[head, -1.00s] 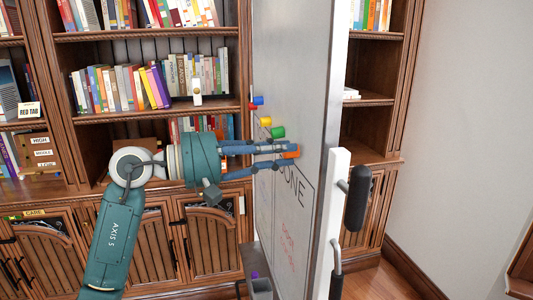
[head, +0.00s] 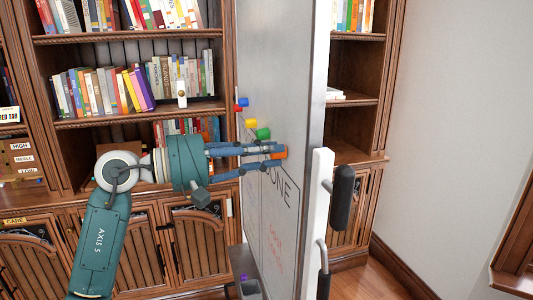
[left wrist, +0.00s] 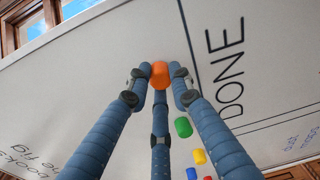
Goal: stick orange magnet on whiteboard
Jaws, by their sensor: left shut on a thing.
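The orange magnet (head: 279,153) is between the fingertips of my left gripper (head: 272,152), close against the whiteboard (head: 285,60). In the left wrist view the orange magnet (left wrist: 159,74) is pinched by the blue fingers of my left gripper (left wrist: 160,80), next to a black line by the word DONE. I cannot tell whether the magnet touches the board. My right gripper is not in view.
Green (head: 263,134), yellow (head: 251,123) and blue (head: 242,102) magnets are on the board beside my fingers. A tray (head: 250,287) is at the board's lower edge. Bookshelves (head: 140,110) stand behind. The floor at right is clear.

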